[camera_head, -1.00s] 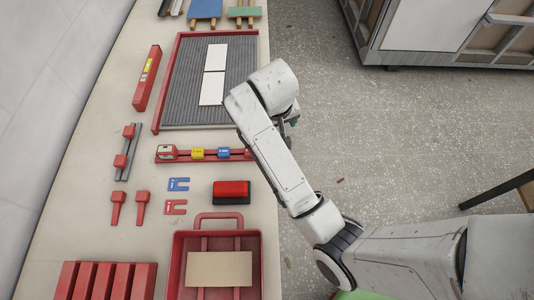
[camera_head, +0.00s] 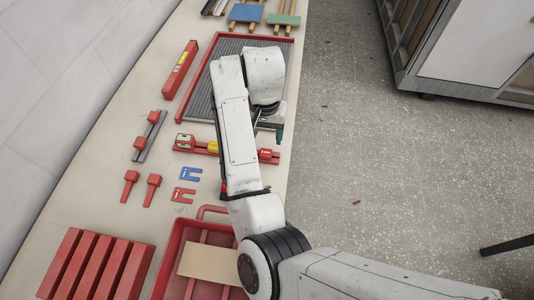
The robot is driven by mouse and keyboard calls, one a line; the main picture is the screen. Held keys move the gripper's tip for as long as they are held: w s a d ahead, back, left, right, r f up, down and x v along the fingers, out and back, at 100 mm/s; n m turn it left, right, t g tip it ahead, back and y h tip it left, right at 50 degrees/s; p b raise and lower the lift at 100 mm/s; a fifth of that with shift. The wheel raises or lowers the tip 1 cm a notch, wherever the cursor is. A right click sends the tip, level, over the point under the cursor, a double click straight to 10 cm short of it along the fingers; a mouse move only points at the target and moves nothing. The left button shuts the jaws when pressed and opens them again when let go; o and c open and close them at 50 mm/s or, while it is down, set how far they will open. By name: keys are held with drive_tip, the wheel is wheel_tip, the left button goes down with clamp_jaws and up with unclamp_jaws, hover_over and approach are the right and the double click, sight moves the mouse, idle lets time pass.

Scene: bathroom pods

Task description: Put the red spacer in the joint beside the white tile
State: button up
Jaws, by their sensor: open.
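A small flat U-shaped red spacer (camera_head: 184,195) lies on the bench below a similar blue one. My gripper (camera_head: 270,128) is over the near right part of the ribbed grey board (camera_head: 198,97), well away from the red spacer. It is open; most of it is hidden by my arm, with a dark green tip showing. I see nothing between its fingers. The white tiles on the board, and the joint beside them, are hidden behind my arm.
A blue U-shaped spacer (camera_head: 190,174), red-handled tools (camera_head: 152,188), a red rail (camera_head: 268,156) and a red level (camera_head: 180,70) lie around. A red tray (camera_head: 165,262) and red bars (camera_head: 95,265) are at the front. Bare bench shows left.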

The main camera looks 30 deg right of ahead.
sight(266, 151)
drive_tip(key=shift+s+f+p, duration=0.2)
drive_tip(key=shift+f+p, duration=0.3)
drive_tip(key=shift+f, duration=2.55)
drive_tip(key=c, duration=1.1)
drive_tip(key=shift+r, duration=0.1)
